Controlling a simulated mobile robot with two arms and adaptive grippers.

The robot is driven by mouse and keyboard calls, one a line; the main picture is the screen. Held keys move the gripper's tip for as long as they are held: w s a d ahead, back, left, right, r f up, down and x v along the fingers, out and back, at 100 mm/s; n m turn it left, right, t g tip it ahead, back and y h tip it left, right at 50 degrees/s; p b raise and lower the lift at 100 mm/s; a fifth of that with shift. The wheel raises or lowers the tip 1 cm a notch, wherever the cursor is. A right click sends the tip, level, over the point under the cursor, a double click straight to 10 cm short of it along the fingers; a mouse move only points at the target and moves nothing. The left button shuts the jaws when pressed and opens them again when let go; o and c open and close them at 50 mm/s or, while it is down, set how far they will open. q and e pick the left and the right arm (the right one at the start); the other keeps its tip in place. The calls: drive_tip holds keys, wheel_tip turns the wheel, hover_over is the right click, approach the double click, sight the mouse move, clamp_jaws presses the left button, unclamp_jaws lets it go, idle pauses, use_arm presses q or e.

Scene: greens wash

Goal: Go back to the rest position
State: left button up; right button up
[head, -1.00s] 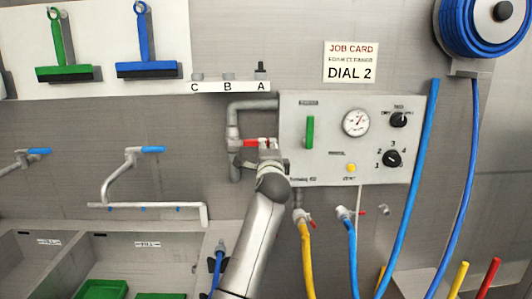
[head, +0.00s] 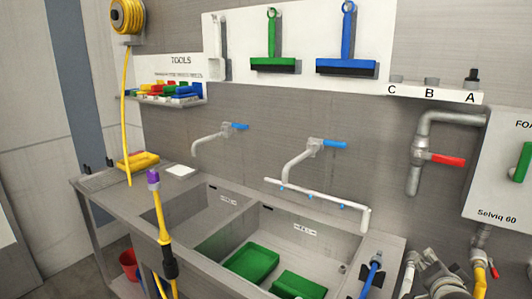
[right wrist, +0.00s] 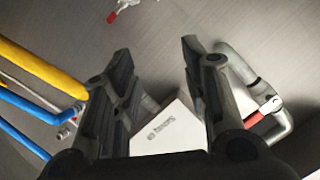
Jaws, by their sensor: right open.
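My right gripper (head: 436,277) shows at the bottom right of the head view, low in front of the wall and below the red-handled valve (head: 420,157). In the right wrist view its two dark fingers (right wrist: 156,50) stand apart with nothing between them. A white box corner with lettering (right wrist: 178,132) shows behind the fingers, and a red handle (right wrist: 254,120) on a grey pipe shows to their right. The valve's red handle points sideways to the right in the head view, clear of the gripper. My left gripper is in neither view.
A double steel sink (head: 228,242) holds green trays (head: 252,262). A yellow hose with a purple-tipped nozzle (head: 153,180) stands before it. The foam panel (head: 500,165) is at the right edge. Yellow and blue hoses (right wrist: 40,68) cross the left of the wrist view.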

drive_tip(key=s+a+f+n+g+y, duration=0.4)
drive_tip(key=s+a+f+n, duration=0.6)
drive_tip(key=s+f, duration=0.5)
drive_tip(key=s+a+f+n+g+y, duration=0.1)
drive_tip(key=s+a+f+n+g, duration=0.15)
drive_tip(key=s+a, duration=0.45)
drive_tip(key=s+a+f+n+g+y, duration=0.1)
drive_tip(key=s+a+f+n+g, duration=0.2)
drive_tip(key=s, duration=0.7)
wheel_tip(320, 180, down, 26)
drive_tip(key=s+d+f+g, duration=0.1)
drive_tip(key=s+d+f, duration=0.1)
drive_tip(key=s+f, duration=0.6)
drive_tip(key=s+d+f+g, duration=0.1)
drive_tip(key=s+f, duration=0.8)
drive_tip(key=s, duration=0.1)
drive_tip(key=shift+d+m, duration=0.35)
drive_tip(key=shift+d, duration=0.05)
drive_tip(key=shift+c, duration=0.6)
drive_tip(key=shift+s, duration=0.2)
